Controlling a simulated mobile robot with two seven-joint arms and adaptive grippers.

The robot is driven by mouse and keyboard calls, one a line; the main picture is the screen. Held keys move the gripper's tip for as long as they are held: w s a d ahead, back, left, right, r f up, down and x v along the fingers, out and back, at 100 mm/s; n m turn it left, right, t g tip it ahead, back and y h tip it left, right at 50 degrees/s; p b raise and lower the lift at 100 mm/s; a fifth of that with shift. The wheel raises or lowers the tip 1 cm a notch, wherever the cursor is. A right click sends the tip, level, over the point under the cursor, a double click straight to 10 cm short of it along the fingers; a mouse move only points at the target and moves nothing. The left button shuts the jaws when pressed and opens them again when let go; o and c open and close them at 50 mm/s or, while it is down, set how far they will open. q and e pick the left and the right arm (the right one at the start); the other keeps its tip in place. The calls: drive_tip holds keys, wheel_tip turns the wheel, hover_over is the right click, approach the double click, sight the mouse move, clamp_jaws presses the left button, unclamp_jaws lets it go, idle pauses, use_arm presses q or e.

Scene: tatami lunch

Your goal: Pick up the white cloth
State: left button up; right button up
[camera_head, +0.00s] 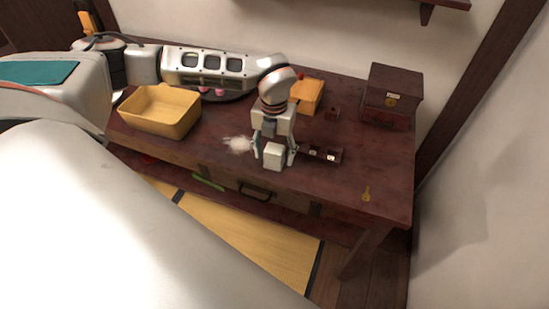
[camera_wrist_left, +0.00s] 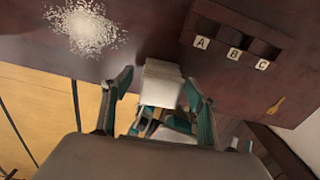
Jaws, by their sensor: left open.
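The white cloth (camera_head: 273,158) looks like a small, folded, block-like stack near the front edge of the dark wooden table (camera_head: 345,190). In the left wrist view the cloth (camera_wrist_left: 163,84) shows pale, layered edges and lies between the fingertips. My left gripper (camera_head: 274,150) points down over the cloth, with one finger on each side of it. In the left wrist view the left gripper (camera_wrist_left: 160,80) is open, with a gap visible beside the cloth. Whether a finger touches the cloth cannot be told.
A pile of white grains (camera_head: 237,144) lies left of the cloth. A dark tray with letter tiles (camera_head: 325,154) is close on the right. A yellow basket (camera_head: 160,112), an orange box (camera_head: 307,95) and a dark chest (camera_head: 392,92) stand farther back. A key (camera_head: 367,193) lies right.

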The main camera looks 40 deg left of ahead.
sight(274, 148)
drive_tip(key=shift+w+r, duration=0.15)
use_arm(q)
drive_tip(key=c, duration=1.1)
drive_tip(key=shift+c, duration=0.5)
use_arm(e)
drive_tip(key=shift+d, duration=0.1)
drive_tip(key=shift+f, duration=0.3)
use_arm(q)
wheel_tip(274, 148, up, 20)
drive_tip(key=p, duration=0.2)
use_arm(e)
drive_tip(key=shift+s+a+r, duration=0.25)
drive_tip(key=shift+s+r, duration=0.15)
drive_tip(key=shift+r, duration=0.25)
use_arm(q)
drive_tip(key=shift+o, duration=0.6)
drive_tip(key=shift+w, duration=0.1)
use_arm(e)
drive_tip(key=shift+r, duration=0.25)
